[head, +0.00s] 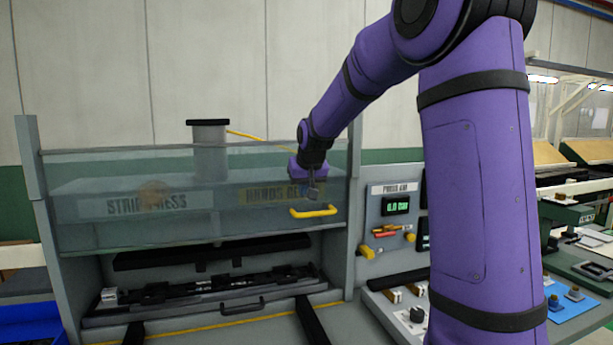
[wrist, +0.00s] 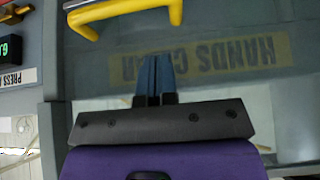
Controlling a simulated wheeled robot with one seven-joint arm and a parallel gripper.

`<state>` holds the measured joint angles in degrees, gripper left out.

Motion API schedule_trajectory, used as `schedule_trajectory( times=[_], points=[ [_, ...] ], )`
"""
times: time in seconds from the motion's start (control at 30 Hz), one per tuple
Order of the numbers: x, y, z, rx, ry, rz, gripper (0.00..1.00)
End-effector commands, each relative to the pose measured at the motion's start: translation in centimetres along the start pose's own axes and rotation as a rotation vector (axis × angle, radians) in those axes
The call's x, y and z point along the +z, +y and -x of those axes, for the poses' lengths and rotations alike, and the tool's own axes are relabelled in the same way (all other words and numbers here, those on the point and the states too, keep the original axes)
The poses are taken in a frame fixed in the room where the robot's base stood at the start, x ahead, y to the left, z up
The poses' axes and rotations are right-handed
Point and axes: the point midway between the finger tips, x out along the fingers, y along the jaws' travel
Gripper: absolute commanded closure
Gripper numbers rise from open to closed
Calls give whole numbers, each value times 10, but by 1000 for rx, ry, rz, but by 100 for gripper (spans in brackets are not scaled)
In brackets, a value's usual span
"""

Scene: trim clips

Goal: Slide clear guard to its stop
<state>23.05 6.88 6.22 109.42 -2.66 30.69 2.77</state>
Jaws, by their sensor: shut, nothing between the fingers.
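The clear guard (head: 120,226) is a see-through panel across the front of the grey press. Its lower edge is above the press bed, and the bed opening below it is uncovered. A yellow handle (head: 314,211) is at the guard's lower right; it also shows in the wrist view (wrist: 125,8). My gripper (head: 313,195) is shut and empty, just above the handle in the head view. In the wrist view my gripper (wrist: 155,75) points toward the handle, with a visible gap between them. I cannot tell whether the fingers touch the guard's surface.
The press bed (head: 210,290) holds a dark tool with a black handle in front. The press panel (head: 396,207), with a lit display and red and yellow parts, stands right of the guard. A blue bin (head: 30,326) is at lower left. My arm covers much of the right side.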

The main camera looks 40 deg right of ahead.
Motion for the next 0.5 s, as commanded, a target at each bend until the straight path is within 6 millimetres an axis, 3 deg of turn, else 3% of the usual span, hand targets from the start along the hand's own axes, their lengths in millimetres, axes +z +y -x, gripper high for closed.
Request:
schedule_trajectory(
  times=[0.07, 0.2, 0.5],
  points=[
    [1, 0, -15, 0, -3, 0, 100],
    [16, 0, -28, 0, -1, 0, 100],
    [28, 0, -40, 0, 0, 0, 100]
  ],
)
